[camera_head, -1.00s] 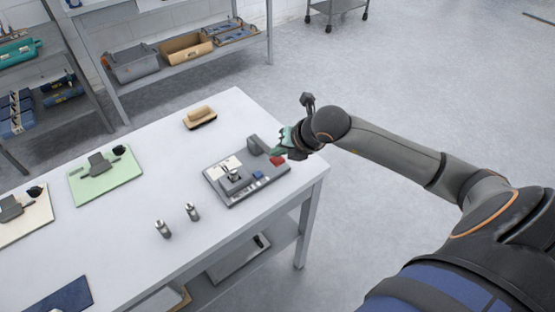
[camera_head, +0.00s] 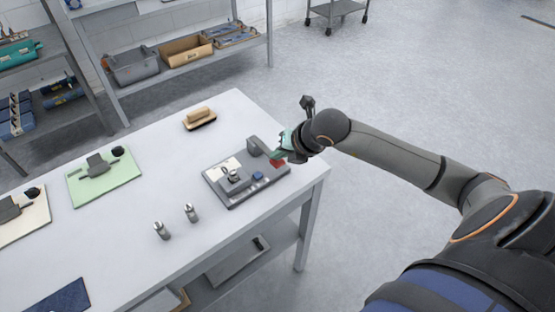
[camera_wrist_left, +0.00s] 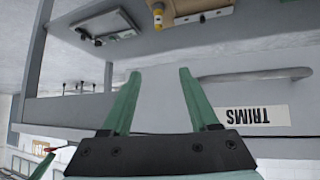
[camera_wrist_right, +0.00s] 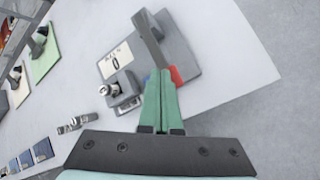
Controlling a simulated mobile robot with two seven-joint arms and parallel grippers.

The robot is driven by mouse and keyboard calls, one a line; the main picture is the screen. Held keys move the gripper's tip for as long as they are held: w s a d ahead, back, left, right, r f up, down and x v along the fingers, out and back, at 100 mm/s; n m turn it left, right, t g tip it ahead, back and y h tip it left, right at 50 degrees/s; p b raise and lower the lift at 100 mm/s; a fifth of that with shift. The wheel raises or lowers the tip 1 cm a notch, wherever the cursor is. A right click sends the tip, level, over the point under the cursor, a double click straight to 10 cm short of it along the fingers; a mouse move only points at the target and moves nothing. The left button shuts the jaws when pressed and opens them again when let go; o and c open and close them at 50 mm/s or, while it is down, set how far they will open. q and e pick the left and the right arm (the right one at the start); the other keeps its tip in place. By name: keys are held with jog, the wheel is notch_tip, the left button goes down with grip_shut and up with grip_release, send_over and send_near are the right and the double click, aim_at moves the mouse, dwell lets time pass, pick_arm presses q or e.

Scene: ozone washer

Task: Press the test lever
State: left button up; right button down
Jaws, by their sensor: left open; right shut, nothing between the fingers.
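The grey test device (camera_head: 228,191) stands near the right corner of the white table, with a grey lever (camera_head: 262,146), a red part (camera_head: 278,163) and a blue button (camera_head: 258,175). In the right wrist view its lever (camera_wrist_right: 149,36) rises past the tips of my right gripper (camera_wrist_right: 160,74), and the red part (camera_wrist_right: 177,76) shows just beside them. My right gripper (camera_head: 279,155) is shut and empty, close to the lever; whether it touches cannot be told.
A brush-like block (camera_head: 200,119), a green board (camera_head: 105,177) and other boards lie on the table (camera_head: 130,225). Shelves with bins (camera_head: 133,64) stand behind. Open floor lies to the right.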

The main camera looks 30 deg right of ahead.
jog(key=shift+s+f+b, duration=0.1)
jog(key=shift+f+b, duration=1)
jog(key=shift+f, duration=0.25)
dwell(0.6)
jog(key=shift+r, duration=0.15)
dwell(0.5)
jog(key=shift+r+p, duration=1.1)
jog(key=shift+r, duration=0.8)
jog(key=shift+r+p, duration=1.6)
jog(key=shift+r, duration=0.95)
